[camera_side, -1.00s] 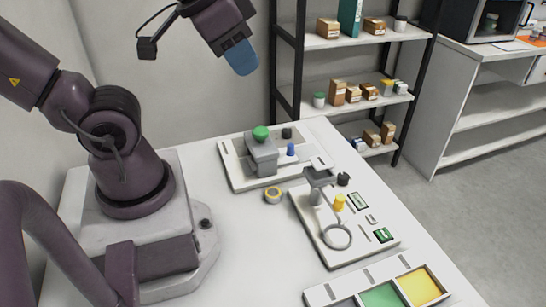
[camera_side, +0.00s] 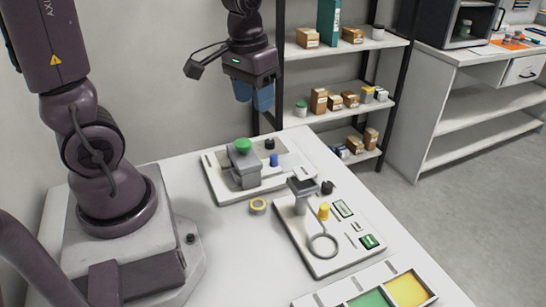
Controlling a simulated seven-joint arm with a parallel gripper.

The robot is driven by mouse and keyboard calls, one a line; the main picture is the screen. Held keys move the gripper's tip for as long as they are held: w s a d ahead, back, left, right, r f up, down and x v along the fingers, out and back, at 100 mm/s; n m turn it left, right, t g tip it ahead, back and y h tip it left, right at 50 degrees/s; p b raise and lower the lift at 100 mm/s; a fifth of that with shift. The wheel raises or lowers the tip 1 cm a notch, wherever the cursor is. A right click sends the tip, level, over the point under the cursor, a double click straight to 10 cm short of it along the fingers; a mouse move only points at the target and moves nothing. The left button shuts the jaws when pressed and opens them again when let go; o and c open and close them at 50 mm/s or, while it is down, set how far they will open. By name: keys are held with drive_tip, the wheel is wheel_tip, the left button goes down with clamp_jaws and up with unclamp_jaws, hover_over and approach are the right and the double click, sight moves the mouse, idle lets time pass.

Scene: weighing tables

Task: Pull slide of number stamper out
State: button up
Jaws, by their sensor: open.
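My gripper (camera_side: 254,94) points down with its two blue fingers apart and nothing between them. It hangs above the back of the table, well clear of the devices. A grey device with a round green knob (camera_side: 242,145) stands on a white base plate (camera_side: 215,178) below it. In front and to the right, a second white base plate (camera_side: 318,268) carries a dark-topped post (camera_side: 301,187), a yellow knob (camera_side: 324,211), a grey ring (camera_side: 322,246) and small green displays. I cannot tell which device is the number stamper, and no slide is clearly visible.
A tray with green and yellow compartments (camera_side: 407,289) is at the front edge. Shelves with small boxes (camera_side: 319,100) stand behind the table. The table left of the plates is clear.

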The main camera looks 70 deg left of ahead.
sight(274, 155)
drive_tip(key=w+a+f+n+g, duration=0.1)
drive_tip(key=w+a+f+n, duration=0.7)
drive_tip(key=f, duration=0.3)
drive_tip(key=shift+m, duration=0.7)
drive_tip(key=f, duration=0.8)
drive_tip(key=a+f, duration=0.1)
drive_tip(key=f, duration=0.3)
drive_tip(key=shift+f, duration=0.2)
drive_tip(key=shift+c, duration=0.4)
clamp_jaws()
